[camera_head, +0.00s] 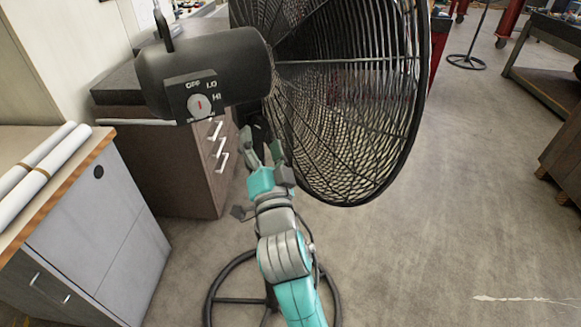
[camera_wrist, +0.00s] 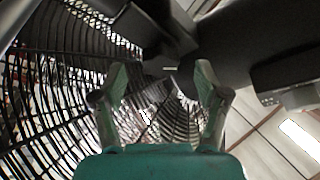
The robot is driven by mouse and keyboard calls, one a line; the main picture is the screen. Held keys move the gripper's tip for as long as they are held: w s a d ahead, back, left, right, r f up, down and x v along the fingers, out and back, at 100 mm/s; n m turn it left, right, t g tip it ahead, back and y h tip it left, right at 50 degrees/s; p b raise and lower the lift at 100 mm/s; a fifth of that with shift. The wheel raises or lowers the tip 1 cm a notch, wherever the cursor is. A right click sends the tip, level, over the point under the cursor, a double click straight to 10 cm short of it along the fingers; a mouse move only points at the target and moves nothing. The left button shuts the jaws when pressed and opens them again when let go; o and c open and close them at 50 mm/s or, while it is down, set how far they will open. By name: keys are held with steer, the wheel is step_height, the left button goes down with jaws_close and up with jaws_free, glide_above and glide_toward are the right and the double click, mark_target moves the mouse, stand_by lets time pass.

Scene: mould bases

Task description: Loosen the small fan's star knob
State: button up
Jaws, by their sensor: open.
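The fan has a black wire cage (camera_head: 345,95) and a dark motor housing (camera_head: 205,65) with an OFF/LO/HI dial (camera_head: 200,105). My gripper (camera_head: 261,143) is open just below the housing, behind the cage. In the wrist view its two fingertips (camera_wrist: 161,72) are apart, with a dark part of the fan mount (camera_wrist: 160,45) beyond the gap; contact cannot be told. A dark knob-like piece (camera_head: 238,212) shows left of my wrist, lower down; I cannot tell whether it is the star knob. No star shape shows clearly, and my arm hides much of the pole.
The round fan base (camera_head: 212,295) stands on the floor beneath my arm. A brown drawer cabinet (camera_head: 180,170) is close on the left, with a grey cabinet (camera_head: 95,230) carrying white rolls (camera_head: 45,170) nearer. Open floor (camera_head: 440,230) lies to the right.

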steer(key=shift+h, duration=0.3)
steer(key=v, duration=0.3)
steer(key=d+v, duration=0.1)
steer(key=v, duration=0.3)
steer(key=shift+w+d, duration=0.15)
steer(key=w+a+r+n+g+y, duration=0.1)
steer(key=w, duration=0.2)
steer(key=w+a+r+n+g+y, duration=0.1)
steer(key=w+g, duration=0.1)
steer(key=w+r+n+g+y, duration=0.1)
steer(key=w+g+y, duration=0.1)
steer(key=w, duration=0.1)
steer(key=shift+w+a+r+n, duration=0.25)
steer(key=shift+w+a+n, duration=0.05)
steer(key=shift+w+a, duration=0.1)
steer(key=m, duration=0.3)
steer(key=shift+s+d, duration=0.1)
steer(key=shift+s, duration=0.05)
steer(key=f+v, duration=0.1)
steer(key=v, duration=1)
steer(key=shift+s, duration=0.25)
steer(key=shift+w, duration=0.1)
